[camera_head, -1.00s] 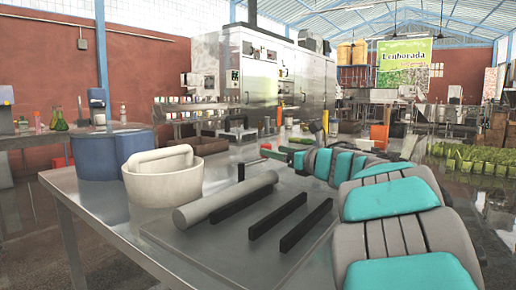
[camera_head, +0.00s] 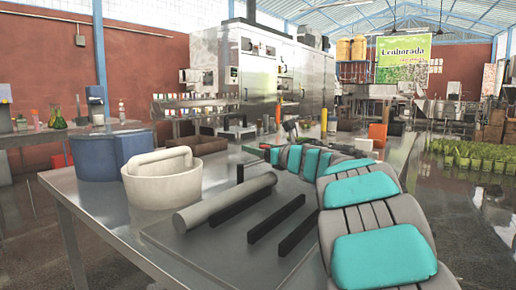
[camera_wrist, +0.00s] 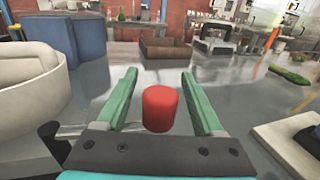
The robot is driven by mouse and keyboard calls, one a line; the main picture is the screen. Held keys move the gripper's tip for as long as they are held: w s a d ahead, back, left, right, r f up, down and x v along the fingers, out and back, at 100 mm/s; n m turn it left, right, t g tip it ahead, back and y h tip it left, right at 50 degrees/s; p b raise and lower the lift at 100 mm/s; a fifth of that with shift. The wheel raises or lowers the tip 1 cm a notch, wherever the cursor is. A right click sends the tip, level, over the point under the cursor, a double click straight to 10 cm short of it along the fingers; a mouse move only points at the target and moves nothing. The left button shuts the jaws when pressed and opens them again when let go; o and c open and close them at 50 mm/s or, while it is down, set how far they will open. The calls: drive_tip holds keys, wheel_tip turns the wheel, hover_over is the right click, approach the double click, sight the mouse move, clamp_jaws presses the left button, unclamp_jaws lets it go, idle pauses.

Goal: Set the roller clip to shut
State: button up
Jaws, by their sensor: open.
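I cannot pick out the roller clip with certainty in either view. My gripper (camera_wrist: 165,105) is open, with its two green fingers spread apart in the wrist view. A red cylinder (camera_wrist: 160,108) shows between the fingers; I cannot tell whether they touch it. In the head view my gripper is small and partly hidden by my grey and teal arm, just above the far part of the metal table (camera_head: 110,223). A grey cylinder (camera_head: 225,203) and two black bars (camera_head: 276,219) lie on the table in front of the arm.
A white pot (camera_head: 160,180) and a blue container (camera_head: 95,155) stand at the table's left. They also fill the wrist view's left side. A pale block (camera_wrist: 290,140) is at right.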

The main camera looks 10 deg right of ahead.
clamp_jaws()
idle(0.4)
idle(0.9)
